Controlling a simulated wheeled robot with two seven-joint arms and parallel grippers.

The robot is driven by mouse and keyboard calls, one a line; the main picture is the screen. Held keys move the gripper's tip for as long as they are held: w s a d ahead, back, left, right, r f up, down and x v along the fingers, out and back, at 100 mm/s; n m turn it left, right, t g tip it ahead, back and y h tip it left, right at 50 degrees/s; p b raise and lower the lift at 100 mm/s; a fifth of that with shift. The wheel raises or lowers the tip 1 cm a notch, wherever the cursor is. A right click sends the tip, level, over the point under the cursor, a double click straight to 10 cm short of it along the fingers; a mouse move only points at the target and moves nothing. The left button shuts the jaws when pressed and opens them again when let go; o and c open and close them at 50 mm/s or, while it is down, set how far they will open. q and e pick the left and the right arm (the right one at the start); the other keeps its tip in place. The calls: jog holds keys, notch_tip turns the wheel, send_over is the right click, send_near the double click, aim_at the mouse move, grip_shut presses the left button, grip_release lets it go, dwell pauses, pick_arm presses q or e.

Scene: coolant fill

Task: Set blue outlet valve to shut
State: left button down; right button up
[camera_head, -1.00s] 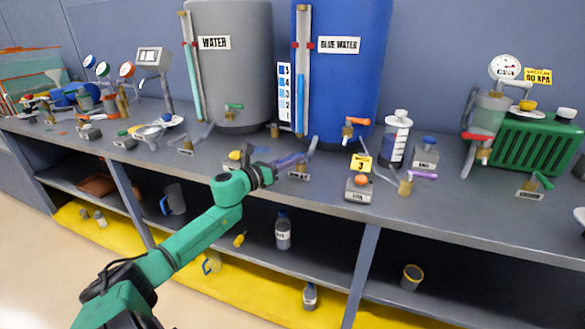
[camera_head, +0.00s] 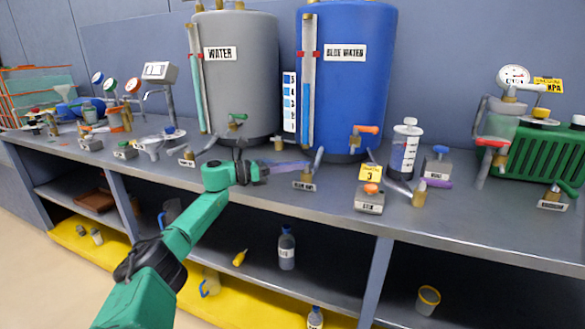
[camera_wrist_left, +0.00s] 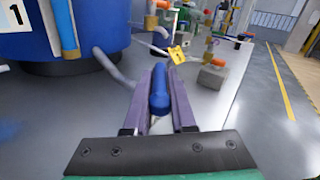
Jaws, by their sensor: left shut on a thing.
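My left gripper (camera_head: 288,166) reaches in from the left, over the bench front below the blue water tank (camera_head: 346,85). In the left wrist view its two purple fingers (camera_wrist_left: 160,95) are shut on a blue handle (camera_wrist_left: 158,92), which lies lengthwise between them. In the head view this handle is mostly hidden by the gripper. A grey pipe (camera_head: 318,160) comes down from the tank side to the small labelled valve base (camera_head: 304,185) beside the fingertips; the pipe also shows in the wrist view (camera_wrist_left: 112,66). My right gripper is not in view.
A block with an orange knob (camera_head: 369,198) and yellow tag stands right of the gripper. The orange-handled tank tap (camera_head: 366,131) and a syringe-like cylinder (camera_head: 404,150) stand behind it. The grey water tank (camera_head: 234,85) is at left. The bench edge is close below my arm.

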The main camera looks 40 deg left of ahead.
pick_arm(q)
jog(key=c, duration=0.8)
grip_release()
jog(key=shift+o, duration=0.2)
jog(key=shift+s+a+f, duration=0.1)
jog(key=b+v, duration=0.3)
jog(key=v, duration=1.1)
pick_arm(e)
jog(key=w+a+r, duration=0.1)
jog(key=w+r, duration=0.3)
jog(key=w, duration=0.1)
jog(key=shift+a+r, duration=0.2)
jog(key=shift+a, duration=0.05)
